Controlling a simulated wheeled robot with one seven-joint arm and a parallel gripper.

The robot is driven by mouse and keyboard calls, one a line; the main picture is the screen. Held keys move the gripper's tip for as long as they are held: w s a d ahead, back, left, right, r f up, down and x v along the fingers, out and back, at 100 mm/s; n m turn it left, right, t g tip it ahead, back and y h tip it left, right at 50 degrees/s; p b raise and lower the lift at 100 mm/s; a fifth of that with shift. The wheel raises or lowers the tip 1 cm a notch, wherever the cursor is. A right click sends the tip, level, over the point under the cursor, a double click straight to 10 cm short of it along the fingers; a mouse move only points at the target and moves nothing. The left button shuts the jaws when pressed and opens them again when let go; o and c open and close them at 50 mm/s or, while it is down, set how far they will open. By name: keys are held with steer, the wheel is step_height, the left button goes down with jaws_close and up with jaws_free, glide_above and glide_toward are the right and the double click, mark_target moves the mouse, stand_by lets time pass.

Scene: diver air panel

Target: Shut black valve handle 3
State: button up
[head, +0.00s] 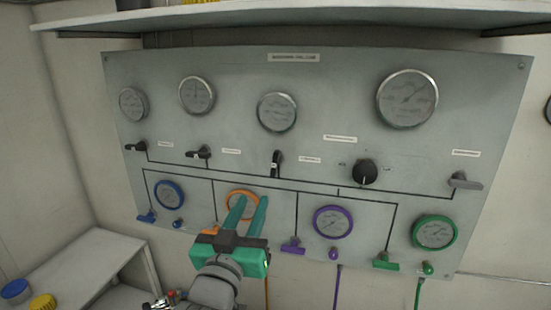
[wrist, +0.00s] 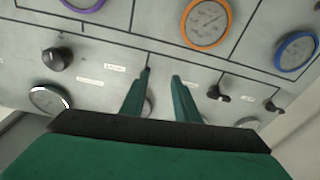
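Black valve handle 3 (head: 276,163) is the third small black handle from the left on the grey panel. It stands about upright, while the two handles to its left lie roughly level. My gripper (head: 250,202) is below and left of it in the head view, in front of the orange-ringed gauge (head: 232,203), with its teal fingers apart and nothing between them. In the wrist view, my gripper (wrist: 161,77) shows open, and a dark part of what looks like handle 3 (wrist: 148,70) shows at the left fingertip, mostly hidden. I cannot tell whether they touch.
Black handles (head: 199,153) and (head: 136,146) sit left of handle 3. A round black knob (head: 364,173) and a grey lever (head: 465,182) are to its right. Gauges line the panel above and below. A shelf (head: 300,18) overhangs the panel; a side table (head: 75,265) stands lower left.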

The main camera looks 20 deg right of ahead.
mark_target(275, 158)
step_height(275, 158, up, 8)
steer(key=s+d+m+g, duration=0.2)
steer(key=m, duration=0.2)
steer(key=x, duration=1)
steer(key=shift+w+d+f, duration=0.15)
steer(key=shift+w, duration=0.2)
jaws_close()
